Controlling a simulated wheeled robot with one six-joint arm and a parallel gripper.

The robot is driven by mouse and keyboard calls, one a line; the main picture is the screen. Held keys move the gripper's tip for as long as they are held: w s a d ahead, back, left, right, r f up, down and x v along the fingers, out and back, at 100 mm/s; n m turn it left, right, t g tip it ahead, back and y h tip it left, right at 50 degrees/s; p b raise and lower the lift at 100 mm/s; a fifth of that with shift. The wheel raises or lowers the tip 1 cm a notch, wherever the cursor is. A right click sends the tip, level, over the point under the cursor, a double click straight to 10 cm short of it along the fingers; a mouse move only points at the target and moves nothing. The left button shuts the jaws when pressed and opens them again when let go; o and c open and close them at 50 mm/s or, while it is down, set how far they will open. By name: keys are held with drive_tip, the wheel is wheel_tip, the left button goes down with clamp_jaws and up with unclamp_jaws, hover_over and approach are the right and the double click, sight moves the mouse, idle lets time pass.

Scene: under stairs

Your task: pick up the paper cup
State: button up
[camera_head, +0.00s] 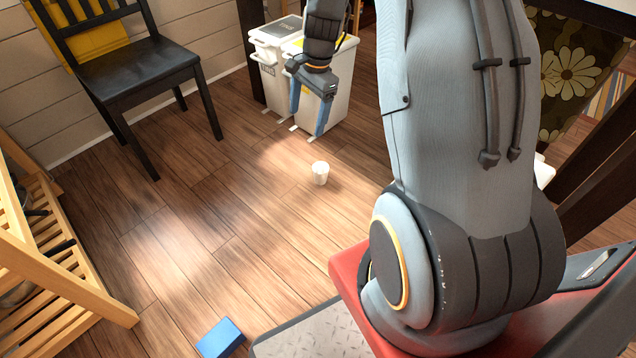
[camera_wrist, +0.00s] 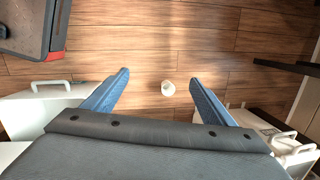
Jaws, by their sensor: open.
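The white paper cup (camera_head: 320,172) stands upright on the wooden floor in the head view, near the middle. In the wrist view the paper cup (camera_wrist: 169,87) shows between the two fingertips, farther off on the floor. My gripper (camera_head: 308,118) has blue fingers and hangs above the floor in front of the white bins, up and behind the cup. In the wrist view my gripper (camera_wrist: 158,75) is open and empty, with its fingers wide apart. It is apart from the cup.
White lidded bins (camera_head: 325,100) stand behind my gripper. A black chair (camera_head: 140,70) is at the upper left, and a wooden rack (camera_head: 60,260) at the left edge. A blue box (camera_head: 220,338) lies on the floor at the front. The floor around the cup is clear.

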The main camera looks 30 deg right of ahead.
drive_tip(key=w+d+f+m+b, duration=0.2)
drive_tip(key=w+d+f+b, duration=0.15)
drive_tip(key=f, duration=0.35)
drive_tip(key=w+d+f+m+b, duration=0.2)
drive_tip(key=w+f+m+b, duration=0.15)
drive_tip(key=f, duration=0.35)
drive_tip(key=w+d+f+m+b, duration=0.2)
drive_tip(key=d+f+b, duration=0.15)
drive_tip(key=f, duration=0.45)
drive_tip(key=m+t+b, duration=0.2)
drive_tip(key=m+b, duration=0.3)
drive_tip(key=b, duration=0.3)
approach(321, 168)
drive_tip(key=shift+s+a+f+y, duration=0.3)
drive_tip(key=shift+s+a+f, duration=0.1)
drive_tip(key=shift+s+f, duration=0.25)
drive_tip(key=shift+a+b+x, duration=0.2)
drive_tip(key=shift+b+x, duration=0.95)
drive_tip(key=shift+x, duration=0.35)
drive_tip(key=shift+a+b+x, duration=0.15)
drive_tip(key=shift+b+x, duration=0.95)
drive_tip(key=shift+x, duration=0.45)
drive_tip(key=shift+r, duration=0.15)
drive_tip(key=c, duration=1.1)
